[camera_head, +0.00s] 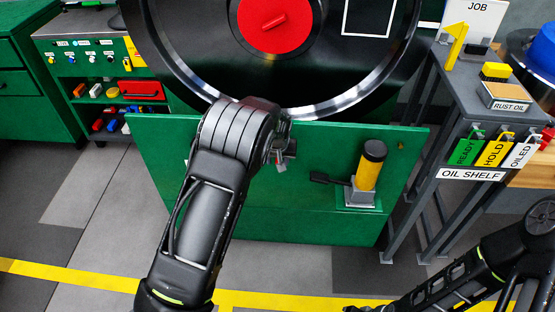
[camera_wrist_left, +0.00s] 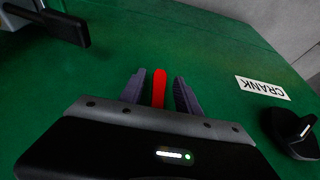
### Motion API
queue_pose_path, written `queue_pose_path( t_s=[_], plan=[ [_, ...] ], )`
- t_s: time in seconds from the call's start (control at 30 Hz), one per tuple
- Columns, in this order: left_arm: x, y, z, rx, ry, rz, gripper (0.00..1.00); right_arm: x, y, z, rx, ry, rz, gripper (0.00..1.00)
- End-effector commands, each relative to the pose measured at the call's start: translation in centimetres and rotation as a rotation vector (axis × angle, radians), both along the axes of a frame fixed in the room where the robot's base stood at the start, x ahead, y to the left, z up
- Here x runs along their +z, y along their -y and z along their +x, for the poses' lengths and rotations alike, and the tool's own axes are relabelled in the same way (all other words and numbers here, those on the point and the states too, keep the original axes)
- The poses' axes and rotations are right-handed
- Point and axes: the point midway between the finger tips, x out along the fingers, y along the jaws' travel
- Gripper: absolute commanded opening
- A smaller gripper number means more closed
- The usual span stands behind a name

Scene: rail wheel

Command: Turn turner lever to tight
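A red lever-like bar (camera_wrist_left: 159,88) stands on the green panel (camera_wrist_left: 200,45) in the left wrist view; I take it for the turner lever, but no label on it is readable. My left gripper (camera_wrist_left: 160,80) is open, with one dark finger on each side of the bar and a narrow gap on both sides. In the head view my left gripper (camera_head: 283,155) is mostly hidden behind my own arm, in front of the green panel (camera_head: 330,140). My right arm shows at the lower right; its gripper is out of view.
A yellow cylinder with a black cap (camera_head: 370,166) and a black paddle (camera_head: 322,178) sits right of my left gripper. The paddle also shows in the wrist view (camera_wrist_left: 60,26). A CRANK label (camera_wrist_left: 262,88) and black knob (camera_wrist_left: 292,134) are opposite. The big wheel (camera_head: 200,65) is above.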

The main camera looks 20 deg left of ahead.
Motion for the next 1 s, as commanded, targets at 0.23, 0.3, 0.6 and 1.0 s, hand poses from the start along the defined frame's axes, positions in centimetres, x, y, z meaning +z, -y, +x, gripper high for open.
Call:
queue_pose_path(
  t_s=[0.23, 0.3, 0.6, 1.0],
  plan=[
    [0.8, 0.1, -0.2, 0.0, 0.002, 0.0, 0.4, 0.1, 0.0, 0.0, 0.0, 0.0, 0.0, 0.36],
    [1.5, 0.2, -0.4, -0.001, 0.003, -0.001, 0.4, 0.1, 0.0, 0.0, 0.0, 0.0, 0.0, 0.36],
    [6.0, 0.8, -2.2, -0.002, 0.002, -0.001, 0.4, 0.4, 0.0, 0.0, 0.0, 0.0, 0.0, 0.36],
    [7.2, 0.8, -2.9, 0.001, 0.0, 0.0, 0.4, 0.5, 0.0, 0.0, 0.0, 0.0, 0.0, 0.36]
  ],
)
